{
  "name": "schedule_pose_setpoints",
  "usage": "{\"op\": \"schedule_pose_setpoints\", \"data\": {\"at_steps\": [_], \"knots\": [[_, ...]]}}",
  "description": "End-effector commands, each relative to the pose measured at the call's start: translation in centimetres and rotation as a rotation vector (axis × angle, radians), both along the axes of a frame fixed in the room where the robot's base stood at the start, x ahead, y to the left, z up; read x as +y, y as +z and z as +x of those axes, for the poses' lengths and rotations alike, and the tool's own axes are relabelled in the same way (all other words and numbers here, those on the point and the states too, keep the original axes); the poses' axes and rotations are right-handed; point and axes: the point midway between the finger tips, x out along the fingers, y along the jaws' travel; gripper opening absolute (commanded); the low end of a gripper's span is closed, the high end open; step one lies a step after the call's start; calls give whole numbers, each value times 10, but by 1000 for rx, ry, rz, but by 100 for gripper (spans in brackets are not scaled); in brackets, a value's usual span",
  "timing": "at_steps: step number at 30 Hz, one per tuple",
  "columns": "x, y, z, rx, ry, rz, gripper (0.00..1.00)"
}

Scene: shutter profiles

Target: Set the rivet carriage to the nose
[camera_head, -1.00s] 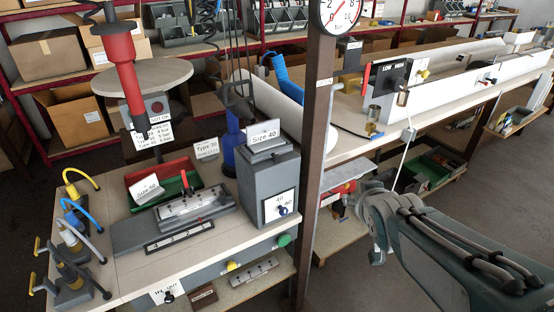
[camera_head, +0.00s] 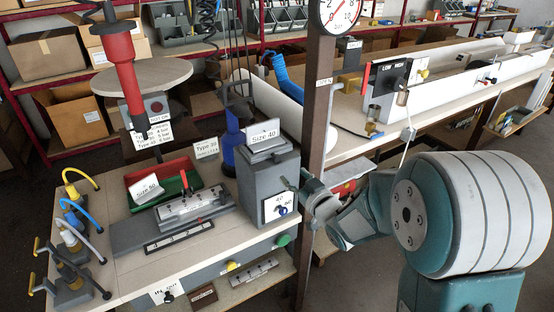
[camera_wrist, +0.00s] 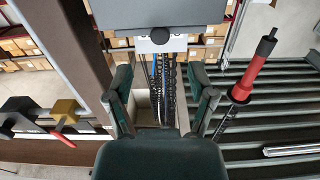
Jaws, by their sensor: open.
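A grey slide block with a red lever (camera_head: 192,204), which looks like the rivet carriage, sits on a dark base on the bench (camera_head: 140,278). A black strip with marks (camera_head: 179,237) lies along its front. I cannot tell which end is the nose. To its right stands a grey box (camera_head: 262,180) with a "Size 40" sign and a dark-blue knob (camera_head: 282,210) on a white plate. My gripper (camera_head: 300,190) is beside the box's right front edge. In the wrist view my gripper (camera_wrist: 162,82) is open and empty, with a black knob (camera_wrist: 160,36) on a white plate ahead.
A brown post (camera_head: 317,120) stands close behind my gripper. A red-and-black hanging tool (camera_head: 125,75) is above the bench and also shows in the wrist view (camera_wrist: 250,80). A red-green tray (camera_head: 165,180) is behind the carriage. Valves with hoses (camera_head: 75,235) line the left edge.

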Motion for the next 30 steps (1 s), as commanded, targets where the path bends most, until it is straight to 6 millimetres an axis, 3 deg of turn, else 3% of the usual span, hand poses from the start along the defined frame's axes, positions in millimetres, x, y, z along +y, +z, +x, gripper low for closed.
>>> {"op": "schedule_pose_setpoints", "data": {"at_steps": [12,25,26,30], "knots": [[42,0,61,0,0,0,71],[49,0,73,1,-2,-1,71],[49,0,73,1,-2,-1,67],[49,0,72,1,-2,-1,4]]}}
